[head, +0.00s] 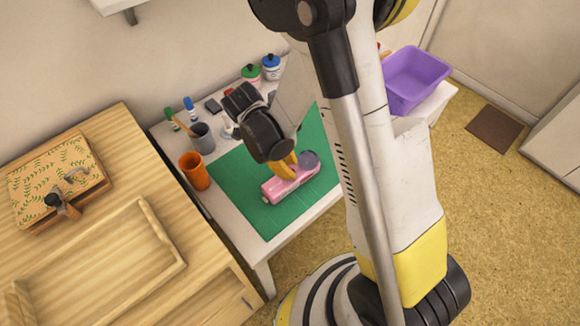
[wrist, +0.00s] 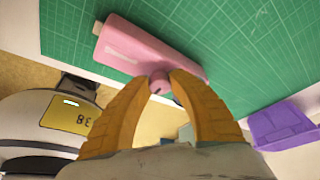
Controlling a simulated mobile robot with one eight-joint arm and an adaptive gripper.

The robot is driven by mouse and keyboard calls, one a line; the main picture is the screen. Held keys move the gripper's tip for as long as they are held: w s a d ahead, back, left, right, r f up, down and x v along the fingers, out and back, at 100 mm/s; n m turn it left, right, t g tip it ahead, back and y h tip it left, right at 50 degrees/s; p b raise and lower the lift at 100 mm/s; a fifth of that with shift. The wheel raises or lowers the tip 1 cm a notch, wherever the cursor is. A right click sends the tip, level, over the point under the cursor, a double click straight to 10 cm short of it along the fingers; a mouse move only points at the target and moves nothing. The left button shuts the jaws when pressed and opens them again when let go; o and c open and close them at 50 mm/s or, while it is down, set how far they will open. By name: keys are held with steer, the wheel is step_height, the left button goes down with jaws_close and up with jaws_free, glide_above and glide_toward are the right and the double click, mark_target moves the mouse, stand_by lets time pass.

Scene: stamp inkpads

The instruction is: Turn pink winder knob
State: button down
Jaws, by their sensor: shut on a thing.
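The pink winder (head: 291,180) lies on the green mat (head: 236,208) on the white table. In the wrist view, its long pink body (wrist: 148,50) lies flat on the gridded mat. Its pink knob (wrist: 159,82) sticks out from the side of the body near one end. My gripper (wrist: 160,80) has its yellow fingertips on either side of the knob, shut on it. In the head view, my gripper (head: 285,166) comes down onto the winder from above, and the fingers hide the knob there.
An orange cup (head: 194,171) and a grey cup (head: 202,138) stand left of the mat. Several bottles, including a blue-capped one (head: 271,67), stand at the back. A purple bin (head: 418,78) is at right. A wooden desk with a patterned box (head: 55,180) is at left.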

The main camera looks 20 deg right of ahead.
steer(key=shift+n, duration=0.4)
steer(key=n+t+b, duration=0.1)
steer(key=n, duration=0.2)
steer(key=shift+s+f+n+t+b, duration=0.1)
steer(key=shift+s+n+t+b, duration=0.05)
steer(key=shift+n+t+b, duration=0.2)
steer(key=n+t+b, duration=0.1)
steer(key=n+t, duration=0.1)
steer(key=n, duration=0.3)
steer(key=shift+s+n+b, duration=0.1)
steer(key=shift+n+b, duration=0.15)
steer(key=shift+b, duration=0.1)
steer(key=n+t, duration=0.1)
steer(key=n, duration=0.1)
steer(key=n+b, duration=0.1)
steer(key=n, duration=0.1)
steer(key=shift+d+t+y, duration=0.1)
steer(key=shift+t+y, duration=0.2)
steer(key=shift+t, duration=0.05)
steer(key=shift+s+n+t+y+b, duration=0.15)
steer(key=shift+n+y, duration=0.25)
steer(key=shift+n, duration=0.8)
steer(key=shift+w+n+t+y+b, duration=0.1)
steer(key=shift+n+t+y+b, duration=0.25)
steer(key=shift+n, duration=0.85)
steer(key=c, duration=1.1)
jaws_free()
